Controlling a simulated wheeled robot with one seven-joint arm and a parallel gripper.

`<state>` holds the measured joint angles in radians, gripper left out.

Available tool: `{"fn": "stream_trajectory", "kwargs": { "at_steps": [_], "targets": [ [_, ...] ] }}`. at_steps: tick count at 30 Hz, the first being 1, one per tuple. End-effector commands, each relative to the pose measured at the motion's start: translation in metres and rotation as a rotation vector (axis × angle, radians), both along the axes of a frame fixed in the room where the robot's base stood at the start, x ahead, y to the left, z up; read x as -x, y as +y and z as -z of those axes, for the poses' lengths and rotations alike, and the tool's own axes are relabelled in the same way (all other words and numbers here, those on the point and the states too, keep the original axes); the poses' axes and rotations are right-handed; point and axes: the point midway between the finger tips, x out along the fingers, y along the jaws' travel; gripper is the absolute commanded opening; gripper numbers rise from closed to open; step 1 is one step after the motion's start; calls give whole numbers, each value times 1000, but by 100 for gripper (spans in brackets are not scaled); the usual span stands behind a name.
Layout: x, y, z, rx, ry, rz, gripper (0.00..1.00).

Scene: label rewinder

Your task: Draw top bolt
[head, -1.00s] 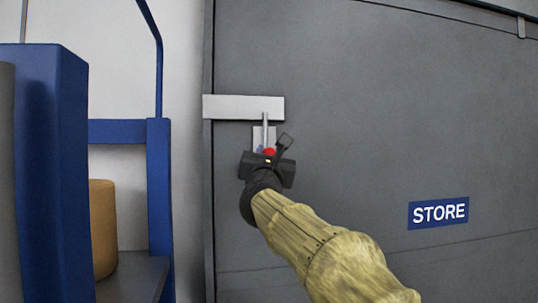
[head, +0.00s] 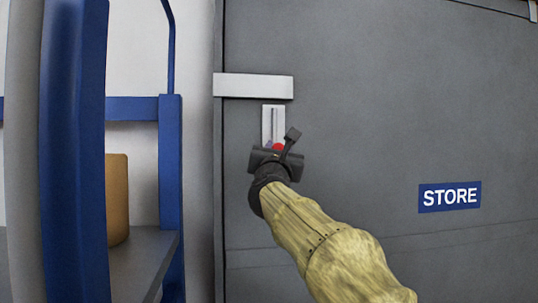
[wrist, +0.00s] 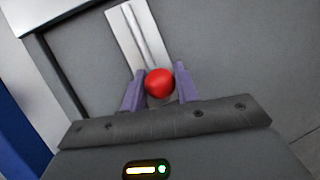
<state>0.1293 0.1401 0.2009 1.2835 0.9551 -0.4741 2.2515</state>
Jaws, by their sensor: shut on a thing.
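The top bolt is a thin grey rod with a red knob on a pale vertical plate (head: 273,118) on the grey door (head: 380,100). The red knob (head: 278,147) is at the plate's lower part. In the wrist view the red knob (wrist: 159,83) sits between the purple fingers of my gripper (wrist: 159,88), which is shut on it. The plate also shows in the wrist view (wrist: 128,22), with the rod along it. A pale horizontal bracket (head: 253,86) lies above the plate. The rod's top end is below the bracket, apart from it. My gripper (head: 276,152) hides the plate's lower end.
A blue rack (head: 172,190) with a grey shelf (head: 145,265) and a tan roll (head: 117,200) stands left of the door. A blue STORE sign (head: 449,196) is on the door at right. The door's middle is clear.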

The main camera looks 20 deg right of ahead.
Motion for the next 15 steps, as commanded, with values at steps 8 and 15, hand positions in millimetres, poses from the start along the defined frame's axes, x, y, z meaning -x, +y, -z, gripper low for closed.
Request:
{"fn": "stream_trajectory", "kwargs": {
  "at_steps": [8,15],
  "targets": [
    [-4,0,9,-4,16,-3,0],
    [-4,1,8,-3,13,-4,50]
  ]
}}
